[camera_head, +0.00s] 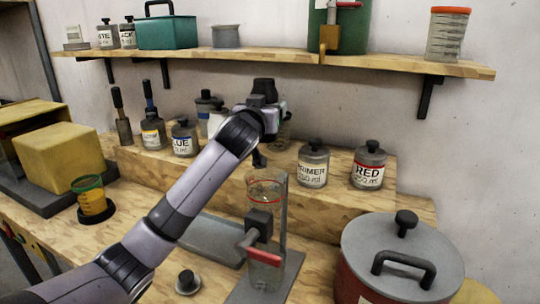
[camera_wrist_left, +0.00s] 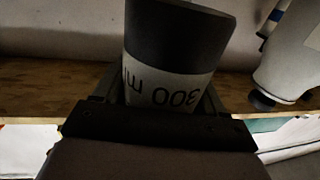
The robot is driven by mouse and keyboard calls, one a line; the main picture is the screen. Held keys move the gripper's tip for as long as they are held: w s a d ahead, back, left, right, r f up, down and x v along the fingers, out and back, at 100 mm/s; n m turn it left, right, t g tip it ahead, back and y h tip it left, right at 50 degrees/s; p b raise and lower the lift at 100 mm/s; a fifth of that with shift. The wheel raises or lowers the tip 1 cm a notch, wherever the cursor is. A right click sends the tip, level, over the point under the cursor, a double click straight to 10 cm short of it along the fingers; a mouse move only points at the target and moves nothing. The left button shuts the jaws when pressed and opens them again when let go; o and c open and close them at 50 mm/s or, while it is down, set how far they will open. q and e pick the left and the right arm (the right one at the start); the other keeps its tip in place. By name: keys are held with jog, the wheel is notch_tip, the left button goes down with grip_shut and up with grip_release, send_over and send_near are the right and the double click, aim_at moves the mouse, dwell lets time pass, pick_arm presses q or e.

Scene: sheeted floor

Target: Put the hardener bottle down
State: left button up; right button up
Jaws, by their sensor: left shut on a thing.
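My left gripper (camera_head: 268,112) is at the back of the bench, over the raised wooden step, with my arm crossing from the lower left. In the left wrist view the gripper (camera_wrist_left: 160,108) is shut on a dark grey bottle (camera_wrist_left: 178,40) with a white label. The label reads "300 m" upside down, and its name is hidden, so I cannot read whether it says hardener. In the head view my wrist mostly hides the held bottle. I cannot tell whether its base touches the step. My right gripper is not in view.
On the step (camera_head: 330,205), a blue-labelled bottle (camera_head: 184,140) and others stand left of my gripper. The primer bottle (camera_head: 313,165) and red bottle (camera_head: 368,165) stand right. A clear cylinder on a stand (camera_head: 266,190) is in front, beside a large lidded pot (camera_head: 400,255). A shelf (camera_head: 270,56) is above.

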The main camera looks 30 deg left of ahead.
aim_at(266, 142)
pick_arm(q)
notch_tip(266, 142, down, 4)
jog(key=shift+s+f, duration=0.1)
jog(key=shift+s, duration=0.05)
jog(key=shift+f, duration=2.05)
jog(key=shift+f, duration=0.25)
jog(key=o, duration=1.4)
jog(key=shift+r, duration=0.1)
jog(key=shift+b+v, duration=0.55)
jog(key=shift+v, duration=3.2)
